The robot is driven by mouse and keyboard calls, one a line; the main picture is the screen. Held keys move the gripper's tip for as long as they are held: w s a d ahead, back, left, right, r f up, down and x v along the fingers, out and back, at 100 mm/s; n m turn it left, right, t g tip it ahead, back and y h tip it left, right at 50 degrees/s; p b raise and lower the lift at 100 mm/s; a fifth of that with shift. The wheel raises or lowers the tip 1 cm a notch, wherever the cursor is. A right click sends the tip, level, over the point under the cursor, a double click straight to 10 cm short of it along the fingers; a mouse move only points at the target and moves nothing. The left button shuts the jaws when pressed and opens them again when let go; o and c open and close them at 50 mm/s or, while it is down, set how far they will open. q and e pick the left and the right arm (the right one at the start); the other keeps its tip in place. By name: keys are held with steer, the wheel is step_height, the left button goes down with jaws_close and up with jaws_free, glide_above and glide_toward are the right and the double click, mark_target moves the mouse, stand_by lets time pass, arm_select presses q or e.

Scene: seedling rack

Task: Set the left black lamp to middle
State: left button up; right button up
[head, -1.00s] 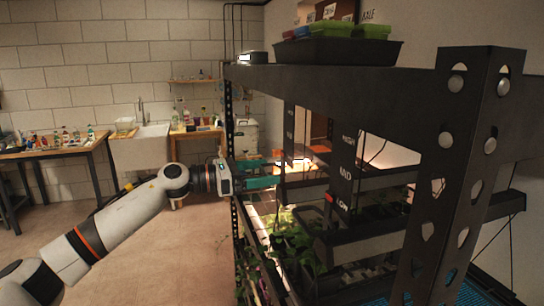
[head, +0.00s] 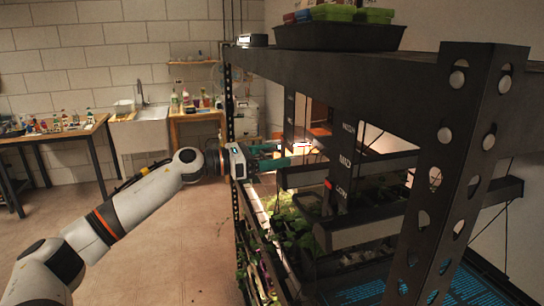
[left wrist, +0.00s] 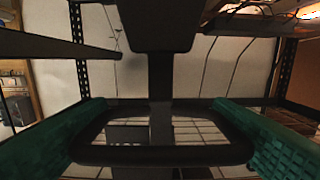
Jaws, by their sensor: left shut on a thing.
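My left gripper (head: 278,158) reaches from the left past the rack's far-left post, its green fingers inside the rack. In the left wrist view the green fingers (left wrist: 165,145) are on both sides of a black loop handle (left wrist: 168,155) and shut on it. The black lamp bar (head: 310,176) extends right of the fingertips in the head view; the handle's join to it is unclear. A dark post near the fingers (head: 289,118) has small, unreadable marks. The nearer post (head: 344,150) reads HIGH, MID, LOW, with a red marker (head: 328,184) near LOW. My right gripper is not in view.
A second dark lamp bar (head: 365,232) is nearer, above green seedlings (head: 290,225). The thick rack upright (head: 462,150) and top beam (head: 350,84) block the right side. A black tray (head: 335,37) stands on top. The floor at left is open.

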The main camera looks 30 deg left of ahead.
arm_select(q)
step_height(320, 180, up, 5)
steer(key=p, duration=0.3)
steer(key=shift+d+r, duration=0.1)
steer(key=o, duration=1)
steer(key=shift+o, duration=0.9)
steer(key=shift+s, duration=0.1)
steer(key=b+v, duration=0.9)
steer(key=v, duration=0.3)
